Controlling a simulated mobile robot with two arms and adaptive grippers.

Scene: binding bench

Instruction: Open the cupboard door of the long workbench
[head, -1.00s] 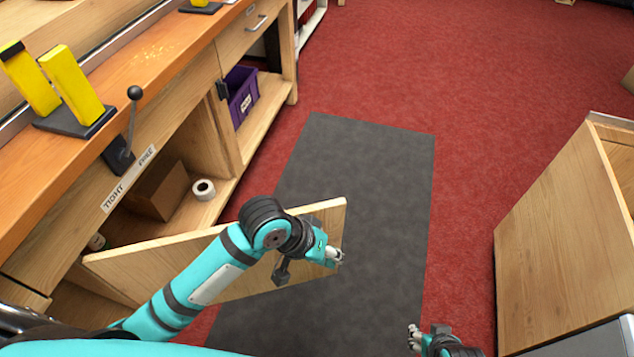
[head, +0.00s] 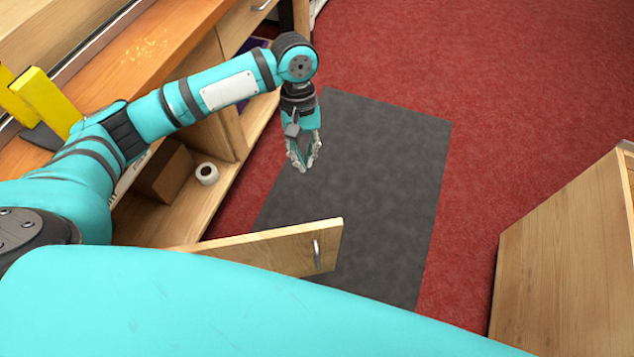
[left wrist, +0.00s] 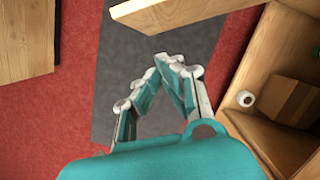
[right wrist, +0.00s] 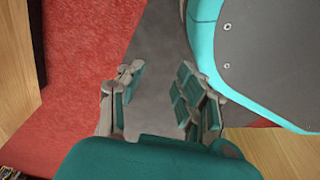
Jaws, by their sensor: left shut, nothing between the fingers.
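The cupboard door (head: 265,247) of the long workbench (head: 185,40) stands swung out from the bench front over the grey mat. Its metal handle (head: 316,254) shows near the free end. The near part of the door is hidden behind my own body. The door also shows at the top of the left wrist view (left wrist: 165,12). My left gripper (head: 303,166) points down over the mat, beyond the door and apart from it, shut and empty. My right gripper (right wrist: 162,85) shows only in its wrist view, open with nothing between its fingers.
Inside the open cupboard are a brown box (head: 163,172) and a white roll (head: 206,173). A wooden cabinet (head: 570,250) stands at the right. The grey mat (head: 390,170) and red carpet between are clear. Yellow blocks (head: 45,100) are on the benchtop.

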